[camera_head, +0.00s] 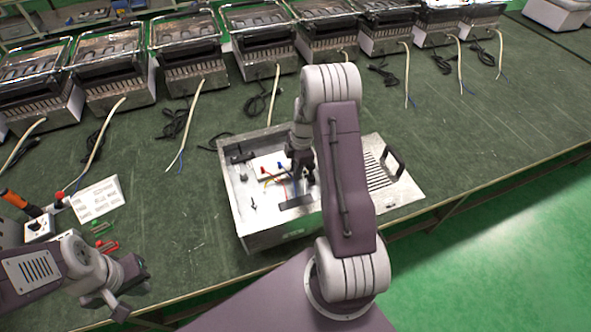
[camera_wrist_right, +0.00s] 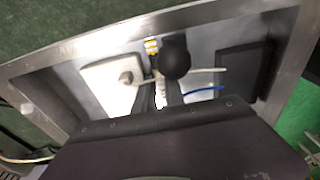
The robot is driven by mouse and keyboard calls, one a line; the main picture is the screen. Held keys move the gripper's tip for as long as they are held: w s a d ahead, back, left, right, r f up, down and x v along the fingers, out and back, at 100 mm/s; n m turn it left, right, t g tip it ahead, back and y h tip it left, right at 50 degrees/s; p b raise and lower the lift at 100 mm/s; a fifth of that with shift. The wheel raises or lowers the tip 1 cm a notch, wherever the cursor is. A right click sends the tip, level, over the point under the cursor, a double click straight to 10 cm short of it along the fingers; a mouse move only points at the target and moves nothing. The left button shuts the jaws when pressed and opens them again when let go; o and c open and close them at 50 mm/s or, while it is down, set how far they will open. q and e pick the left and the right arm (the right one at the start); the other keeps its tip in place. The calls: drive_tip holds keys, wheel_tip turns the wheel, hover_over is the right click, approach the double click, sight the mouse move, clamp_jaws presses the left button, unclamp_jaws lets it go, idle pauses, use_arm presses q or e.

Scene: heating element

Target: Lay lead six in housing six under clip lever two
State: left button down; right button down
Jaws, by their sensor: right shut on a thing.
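An open metal housing (camera_head: 243,222) stands on the bench in the middle of the head view. Inside it are a white block (camera_head: 265,165) with red and blue levers and thin coloured wires. My right gripper (camera_head: 303,180) reaches down into the housing beside the block, and the arm covers part of the box. In the right wrist view its dark fingers (camera_wrist_right: 160,98) are shut on what looks like a lead, whose held part is mostly hidden. A white wire (camera_wrist_right: 208,70) and a blue wire (camera_wrist_right: 205,91) lie near the fingers. My left gripper (camera_head: 105,303) is open and empty at lower left.
A slotted metal cover with a black handle (camera_head: 393,161) lies right of the housing. Several similar units with trailing white cables line the back. A white sheet (camera_head: 97,199), an orange-handled tool (camera_head: 20,202) and small red and green parts (camera_head: 103,245) lie at left. A black round part (camera_wrist_right: 173,57) shows inside the housing.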

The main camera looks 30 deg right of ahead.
drive_tip(key=shift+f, duration=0.25)
drive_tip(key=shift+a, duration=0.15)
drive_tip(key=shift+f, duration=0.1)
drive_tip(key=c, duration=1.4)
unclamp_jaws()
